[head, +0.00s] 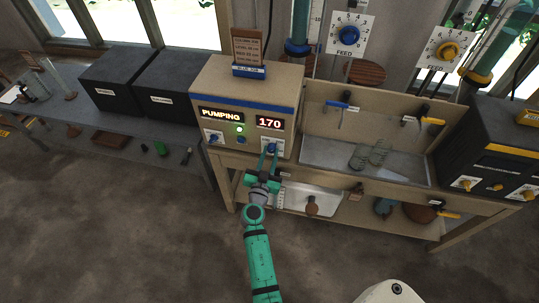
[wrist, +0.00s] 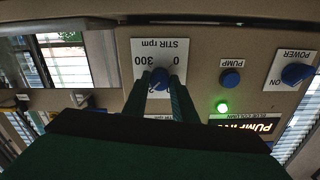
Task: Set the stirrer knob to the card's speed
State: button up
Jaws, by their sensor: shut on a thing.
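The stirrer knob (wrist: 160,78) is a blue dial on a white plate (wrist: 158,50) marked "STIR rpm", 0 and 300, upside down in the wrist view. In the head view it sits low on the right of a beige control box (head: 221,90). My gripper (head: 270,154) is shut on the knob, with a finger on each side in the wrist view (wrist: 161,88). A red display (head: 270,123) reads 170. A brown card (head: 247,45) stands in a blue holder on the box; its small lines are too blurred to read surely.
A "PUMPING" display (head: 221,115) and a lit green lamp (head: 240,128) are on the box. Left of the stirrer knob is the blue pump knob (head: 241,140); the power knob (wrist: 297,74) is beyond it.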

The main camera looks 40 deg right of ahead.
jog(key=shift+f, duration=0.15)
jog(key=o, duration=1)
jog(key=shift+o, duration=0.2)
jog(key=v, duration=1.1)
jog(key=shift+d, duration=0.1)
